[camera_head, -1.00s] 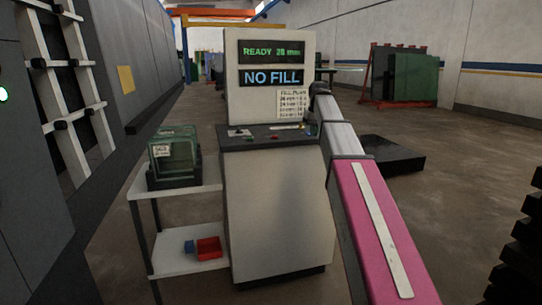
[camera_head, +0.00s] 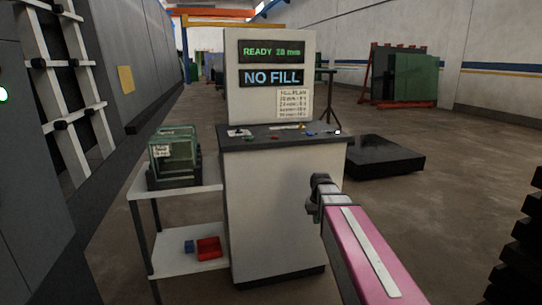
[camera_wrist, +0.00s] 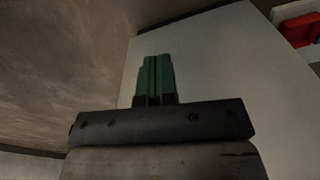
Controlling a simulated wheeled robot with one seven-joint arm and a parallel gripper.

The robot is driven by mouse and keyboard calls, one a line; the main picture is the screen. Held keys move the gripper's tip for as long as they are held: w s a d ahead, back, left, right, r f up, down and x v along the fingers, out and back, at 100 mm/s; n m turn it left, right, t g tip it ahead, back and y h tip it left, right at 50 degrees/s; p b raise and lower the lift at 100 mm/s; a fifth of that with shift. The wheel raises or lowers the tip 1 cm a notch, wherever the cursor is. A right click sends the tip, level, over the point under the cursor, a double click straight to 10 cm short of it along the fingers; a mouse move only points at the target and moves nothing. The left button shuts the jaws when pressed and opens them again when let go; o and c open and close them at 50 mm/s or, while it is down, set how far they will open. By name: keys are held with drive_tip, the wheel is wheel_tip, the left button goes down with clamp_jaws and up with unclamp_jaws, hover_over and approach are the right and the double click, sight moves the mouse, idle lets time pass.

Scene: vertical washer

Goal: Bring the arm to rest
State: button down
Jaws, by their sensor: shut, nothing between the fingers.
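My arm shows in the head view as a pink link with a white strip, reaching in from the lower right. Its dark wrist end is in front of the right side of the white control console (camera_head: 275,215). In the wrist view my gripper (camera_wrist: 154,62) has two green fingers pressed together with nothing between them. The console's pale side (camera_wrist: 215,60) fills much of the view beyond the fingers. In the head view the fingers are hidden or too small to tell.
A black platform (camera_head: 385,157) lies behind right.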

drive_tip(key=s+f+m, duration=0.1)
drive_tip(key=s+f, duration=1)
drive_tip(key=s, duration=0.4)
drive_tip(key=shift+f+g, duration=0.2)
drive_tip(key=shift+g, duration=0.1)
drive_tip(key=shift+d, duration=0.1)
